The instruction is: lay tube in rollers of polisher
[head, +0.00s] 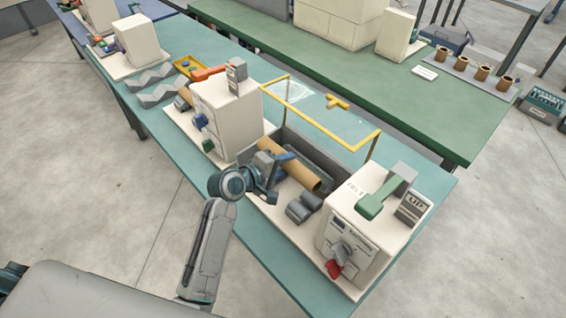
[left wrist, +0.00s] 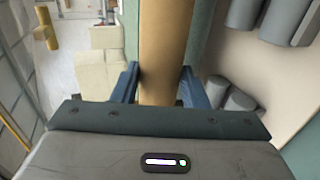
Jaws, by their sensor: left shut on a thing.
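The tan tube (head: 296,168) lies across the open bay of the polisher, the cream machine with a control end (head: 352,248) at the right. My left gripper (head: 283,162) is shut on the tube. In the left wrist view the tube (left wrist: 163,45) runs between the two blue fingers (left wrist: 160,88). A dark grey roller-like bar (head: 318,163) shows just behind the tube. Short grey rollers (head: 304,207) sit in front of the tube, and grey cylinders (left wrist: 232,98) show beside it in the left wrist view. I cannot tell whether the tube touches the rollers. My right gripper is out of view.
A cream block (head: 222,118) bounds the bay on the left. A green lever (head: 380,194) and red knob (head: 334,269) are on the right end. The teal table's (head: 266,252) front edge is clear.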

